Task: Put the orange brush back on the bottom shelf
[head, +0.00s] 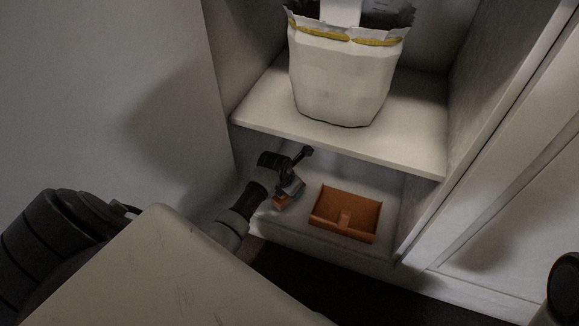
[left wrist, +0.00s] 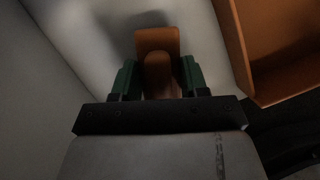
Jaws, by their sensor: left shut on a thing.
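The orange brush (left wrist: 157,42) is held between the green-padded fingers of my left gripper (left wrist: 158,76) in the left wrist view. In the head view my left gripper (head: 290,188) reaches into the bottom compartment of the cabinet. A small orange part of the brush (head: 281,201) shows beneath it. The bottom shelf (head: 300,233) is pale and lies under the gripper. I cannot tell whether the brush touches the shelf. My right gripper is not in view.
An orange dustpan-like tray (head: 365,232) lies on the bottom shelf, right of my left gripper. The upper shelf (head: 245,118) overhangs close above and carries a large white bag (head: 340,85). The cabinet's left wall is near the gripper.

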